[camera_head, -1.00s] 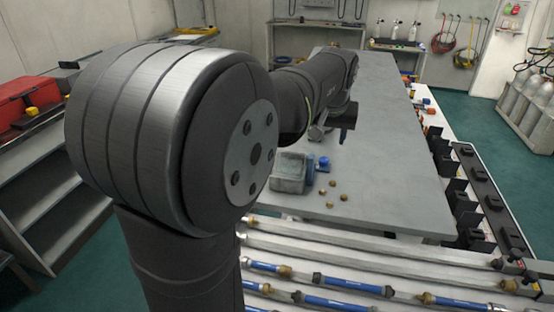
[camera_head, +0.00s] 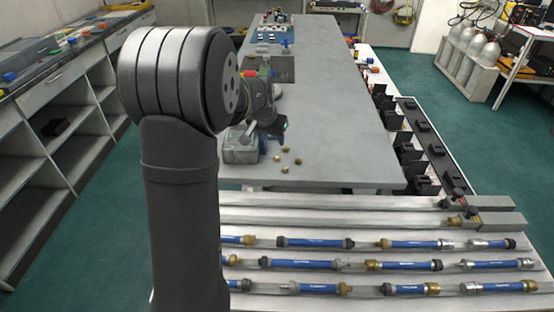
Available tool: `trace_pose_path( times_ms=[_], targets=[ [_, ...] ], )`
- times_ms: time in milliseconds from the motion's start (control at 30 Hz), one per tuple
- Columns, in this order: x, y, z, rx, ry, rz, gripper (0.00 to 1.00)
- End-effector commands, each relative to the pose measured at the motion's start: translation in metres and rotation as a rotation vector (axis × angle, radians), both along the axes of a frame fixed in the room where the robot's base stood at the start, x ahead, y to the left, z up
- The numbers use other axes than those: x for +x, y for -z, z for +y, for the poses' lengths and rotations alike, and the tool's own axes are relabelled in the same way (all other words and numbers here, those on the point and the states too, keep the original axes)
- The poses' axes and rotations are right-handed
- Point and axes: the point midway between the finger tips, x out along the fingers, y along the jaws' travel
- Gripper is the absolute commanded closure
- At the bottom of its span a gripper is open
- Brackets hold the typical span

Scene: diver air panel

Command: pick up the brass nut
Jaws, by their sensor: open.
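Several small brass nuts lie loose on the grey table (camera_head: 340,150) near its front left part; one brass nut (camera_head: 284,170) is closest to the front edge. Another brass nut (camera_head: 298,161) sits to its right, with more just behind. They look alike, and I cannot tell which one is meant. My gripper (camera_head: 280,128) is a dark shape just behind the nuts in the picture. It is open, and I see nothing held in it. Its fingers are small and dark, and its height above the table is unclear.
A grey open box (camera_head: 240,153) stands left of the nuts. A rack of blue tubes with brass fittings (camera_head: 316,243) fills the front. Black holders (camera_head: 411,155) line the table's right side. The table's right half is clear.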

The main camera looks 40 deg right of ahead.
Motion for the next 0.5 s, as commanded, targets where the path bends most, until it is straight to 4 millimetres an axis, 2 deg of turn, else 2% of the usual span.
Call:
trace_pose_path(
  times_ms=[33,233,500],
  targets=[
    [0.001,0.011,-0.004,0.003,0.000,0.003,0.53],
    [0.008,0.047,-0.017,0.002,0.000,0.002,0.53],
    [0.012,0.068,-0.025,0.001,-0.001,0.001,0.53]
  ],
)
